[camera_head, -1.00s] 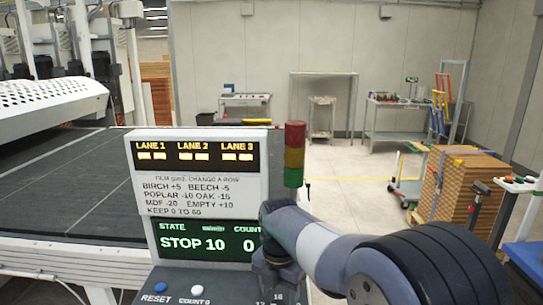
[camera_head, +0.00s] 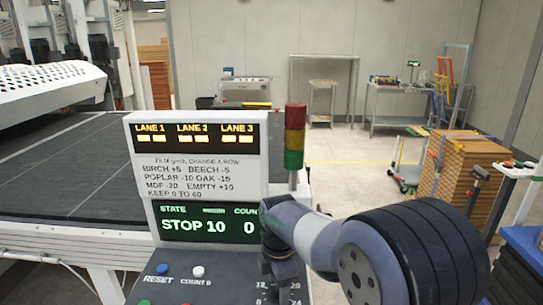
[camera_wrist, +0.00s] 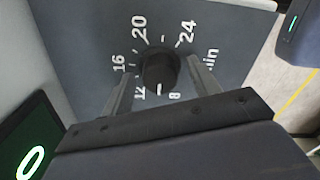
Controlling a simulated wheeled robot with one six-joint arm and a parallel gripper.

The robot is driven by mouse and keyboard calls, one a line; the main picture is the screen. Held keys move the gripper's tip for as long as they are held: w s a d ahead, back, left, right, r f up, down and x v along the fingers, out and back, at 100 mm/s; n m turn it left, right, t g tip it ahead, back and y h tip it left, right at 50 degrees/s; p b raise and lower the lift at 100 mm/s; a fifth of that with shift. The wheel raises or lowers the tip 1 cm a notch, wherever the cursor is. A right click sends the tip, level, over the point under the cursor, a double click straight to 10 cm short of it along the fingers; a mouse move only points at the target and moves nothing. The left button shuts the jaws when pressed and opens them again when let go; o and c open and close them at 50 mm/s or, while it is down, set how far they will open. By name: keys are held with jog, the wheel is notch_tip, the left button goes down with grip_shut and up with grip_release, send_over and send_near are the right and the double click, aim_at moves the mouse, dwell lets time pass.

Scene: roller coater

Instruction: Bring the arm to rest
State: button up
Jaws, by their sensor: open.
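My gripper (camera_wrist: 160,86) is open in the wrist view, with one finger on each side of a round black knob (camera_wrist: 160,68). I cannot tell whether the fingers touch it. The knob sits on a grey console face inside a printed scale with marks such as 12, 16, 20 and 24. In the head view my arm reaches over the right side of the console (camera_head: 215,280), and my gripper's fingertips are hard to make out there. The console's display (camera_head: 207,226) reads STOP 10 and 0.
A sign panel (camera_head: 195,175) and a red, amber and green light tower (camera_head: 294,137) stand above the console. The dark conveyor bed (camera_head: 60,170) lies to the left. Stacked boards (camera_head: 460,165) and a blue cabinet (camera_head: 522,260) are at right. Open floor lies behind.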

jog(key=m, duration=0.4)
jog(key=shift+m, duration=0.4)
jog(key=m+b, duration=0.1)
jog(key=m, duration=0.2)
jog(key=shift+m, duration=0.4)
jog(key=m, duration=0.3)
jog(key=shift+m, duration=0.4)
jog(key=shift+m+b, duration=0.6)
jog(key=shift+m, duration=1.4)
jog(key=shift+s+r, duration=0.1)
